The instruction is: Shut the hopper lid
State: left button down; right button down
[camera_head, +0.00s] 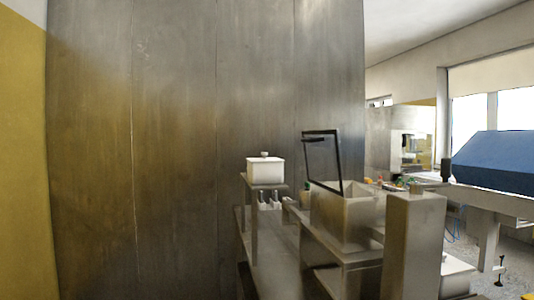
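The hopper (343,217) is a metal box on a machine right of the picture's middle. Its lid (339,160) stands raised, nearly upright, as a dark-framed panel above the hopper's left side. A short dark bar, perhaps a handle, shows near the lid's upper part. Neither of my grippers shows in the head view, so nothing of mine is seen touching the lid.
A white lidded box (265,172) sits on a stand left of the hopper. A metal column (413,245) stands in front on the right. A blue-covered machine (497,163) is at far right. A tall metal wall (180,150) fills the left.

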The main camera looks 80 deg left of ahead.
aim_at(314, 161)
jog(key=k, duration=0.6)
jog(key=u, duration=0.95)
